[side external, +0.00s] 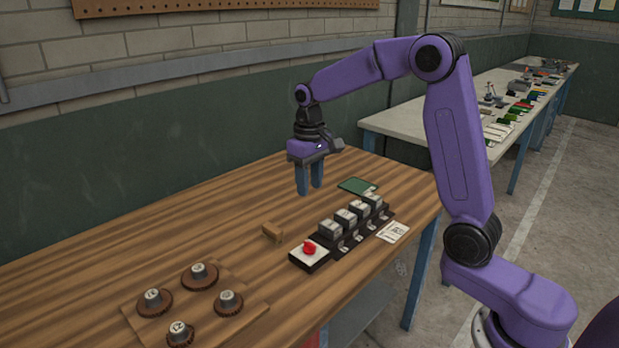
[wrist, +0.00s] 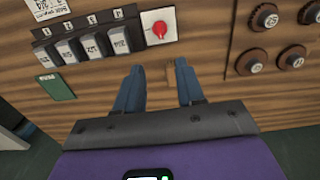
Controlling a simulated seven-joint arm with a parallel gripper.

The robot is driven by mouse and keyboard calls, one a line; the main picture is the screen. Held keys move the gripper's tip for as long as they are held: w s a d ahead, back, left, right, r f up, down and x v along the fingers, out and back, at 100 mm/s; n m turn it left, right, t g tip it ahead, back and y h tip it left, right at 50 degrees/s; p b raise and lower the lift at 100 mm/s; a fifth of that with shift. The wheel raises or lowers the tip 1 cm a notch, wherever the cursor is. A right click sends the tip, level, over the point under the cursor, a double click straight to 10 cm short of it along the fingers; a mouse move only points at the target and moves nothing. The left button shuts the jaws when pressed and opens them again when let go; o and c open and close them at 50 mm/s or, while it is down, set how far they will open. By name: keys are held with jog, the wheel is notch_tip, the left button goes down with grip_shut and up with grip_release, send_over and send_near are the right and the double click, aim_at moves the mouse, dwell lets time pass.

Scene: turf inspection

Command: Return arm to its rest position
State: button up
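My gripper (side external: 310,189) hangs above the wooden table (side external: 215,215), fingers pointing down, with the arm bent over from the right. In the wrist view its two blue fingers (wrist: 160,68) are apart with nothing held between them. No rest position is marked in either view.
A red button (side external: 309,247) on a white-topped box adjoins a dark rack (side external: 352,242) of several grey switch-like units. A green card (side external: 357,186) and white label (side external: 393,232) lie nearby. A board (side external: 247,317) carries several numbered knobs. The wall is behind; the left tabletop is clear.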

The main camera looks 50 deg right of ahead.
jog(key=shift+r, duration=0.35)
jog(key=shift+a, duration=0.1)
jog(key=s+a+n, duration=0.3)
jog(key=s+a, duration=0.1)
jog(key=s, duration=0.3)
jog(key=s+a+n, duration=0.3)
jog(key=s+a, duration=0.1)
jog(key=s, duration=0.3)
jog(key=s+d+f+n, duration=0.1)
jog(key=s+n, duration=0.2)
jog(key=s, duration=0.6)
jog(key=s+d+f+n, duration=0.1)
jog(key=s+f+n, duration=0.1)
jog(key=s, duration=0.8)
jog(key=shift+d+n, duration=0.2)
jog(key=shift+n, duration=0.5)
